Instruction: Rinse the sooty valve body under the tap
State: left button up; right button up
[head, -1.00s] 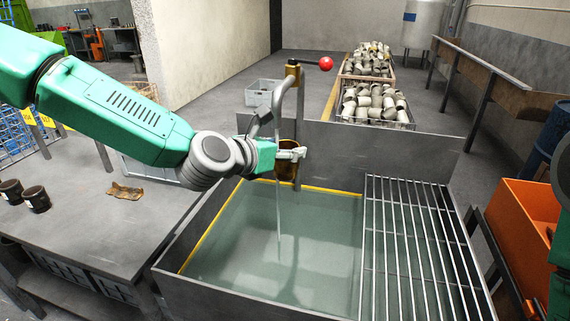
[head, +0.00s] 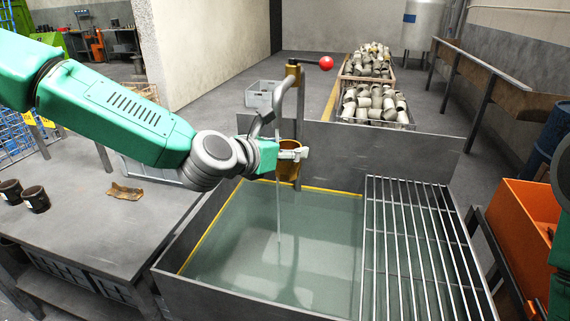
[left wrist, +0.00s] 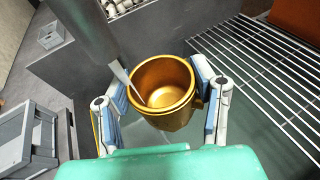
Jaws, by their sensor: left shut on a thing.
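The valve body (head: 288,171) is a cup-shaped, golden brass piece, held above the water basin (head: 180,232). My left gripper (head: 296,154) is shut on it. In the left wrist view, the fingers grip both sides of the valve body (left wrist: 165,72), and its open mouth and clean-looking golden inside show. The tap (head: 285,92) is a grey curved pipe with a red ball knob (head: 326,63). Its thin water stream (head: 278,205) runs down toward the basin. In the left wrist view the stream (left wrist: 127,82) reaches into the valve body's mouth. My right gripper is out of view.
A bar rack (head: 415,245) covers the basin's right part. Two dark sooty pieces (head: 35,199) and a brown scrap (head: 124,191) lie on the grey table (head: 95,235) at left. Crates of grey parts (head: 375,103) stand behind. An orange bin (head: 525,225) is at right.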

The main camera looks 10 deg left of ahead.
pick_arm(q)
jog(key=shift+s, duration=0.1)
jog(key=s+a, duration=0.1)
jog(key=s, duration=0.6)
jog(key=shift+s, duration=0.35)
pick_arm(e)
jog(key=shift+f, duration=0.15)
pick_arm(q)
jog(key=shift+a, duration=0.1)
dwell(0.9)
jog(key=shift+r, duration=0.1)
jog(key=p, duration=0.2)
send_near(290, 162)
notch_tip(290, 162, up, 3)
jog(key=s, duration=0.1)
jog(key=shift+s+d, duration=0.2)
jog(key=shift+d, duration=0.2)
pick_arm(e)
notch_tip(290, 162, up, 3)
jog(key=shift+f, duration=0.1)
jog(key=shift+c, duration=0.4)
